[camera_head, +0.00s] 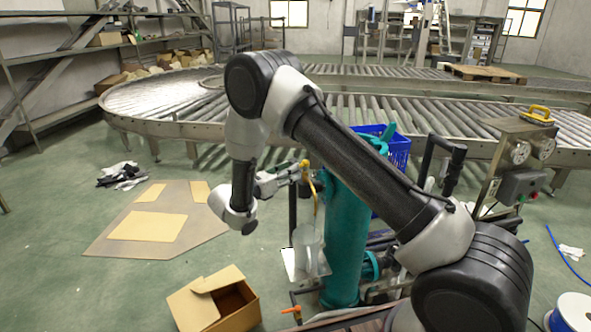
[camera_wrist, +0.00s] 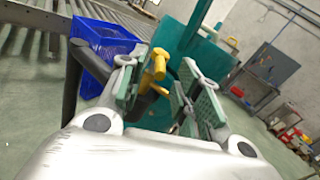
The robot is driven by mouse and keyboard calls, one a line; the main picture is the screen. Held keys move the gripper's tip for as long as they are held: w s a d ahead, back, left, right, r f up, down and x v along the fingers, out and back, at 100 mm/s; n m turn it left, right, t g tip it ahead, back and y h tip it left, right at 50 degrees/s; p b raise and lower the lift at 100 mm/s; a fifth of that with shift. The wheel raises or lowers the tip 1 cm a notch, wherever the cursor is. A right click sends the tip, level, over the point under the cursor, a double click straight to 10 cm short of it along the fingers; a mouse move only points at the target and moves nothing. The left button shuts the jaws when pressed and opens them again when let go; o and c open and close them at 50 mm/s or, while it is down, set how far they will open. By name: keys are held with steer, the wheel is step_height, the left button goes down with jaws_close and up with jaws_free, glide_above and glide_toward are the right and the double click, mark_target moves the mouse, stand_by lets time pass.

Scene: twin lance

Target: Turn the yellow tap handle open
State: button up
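The yellow tap handle (camera_head: 304,164) sits on top of a thin yellow pipe beside a tall teal column (camera_head: 343,240). In the wrist view the handle (camera_wrist: 155,67) shows between my two fingers, closer to the left finger. I cannot tell whether either finger touches it. My gripper (camera_head: 287,178) is open and comes at the handle from the left in the head view. In the wrist view my gripper (camera_wrist: 161,82) shows a clear gap between its green-grey finger pads. A clear container (camera_head: 308,248) stands below the yellow pipe.
A blue crate (camera_head: 397,150) stands behind the teal column. A control stand (camera_head: 520,165) with gauges is at the right. An orange-handled valve (camera_head: 292,311) is low in front. An open cardboard box (camera_head: 213,300) lies on the floor. A roller conveyor (camera_head: 185,130) runs behind.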

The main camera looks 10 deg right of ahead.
mark_target(305, 165)
steer(key=shift+x, duration=1.7)
jaws_close()
steer(key=shift+s+d, duration=0.1)
steer(key=n+t+y, duration=0.1)
steer(key=s+d+n+t+y, duration=0.1)
steer(key=n+t+y, duration=0.2)
steer(key=t, duration=0.1)
steer(key=shift+s+d+y, duration=0.15)
steer(key=shift+d+y, duration=0.05)
steer(key=shift+y, duration=0.1)
steer(key=shift+s+d+n+t+y, duration=0.15)
steer(key=shift+n+t+y, duration=0.3)
steer(key=shift+n+y, duration=0.45)
steer(key=shift+s+d+n+t+y, duration=0.1)
steer(key=shift+d+n+t+y, duration=0.2)
steer(key=shift+n+t+y, duration=0.55)
steer(key=shift+s+d+n+t+y, duration=0.15)
steer(key=shift+n+y, duration=0.4)
steer(key=shift+y, duration=0.7)
steer(key=shift+w+d, duration=0.1)
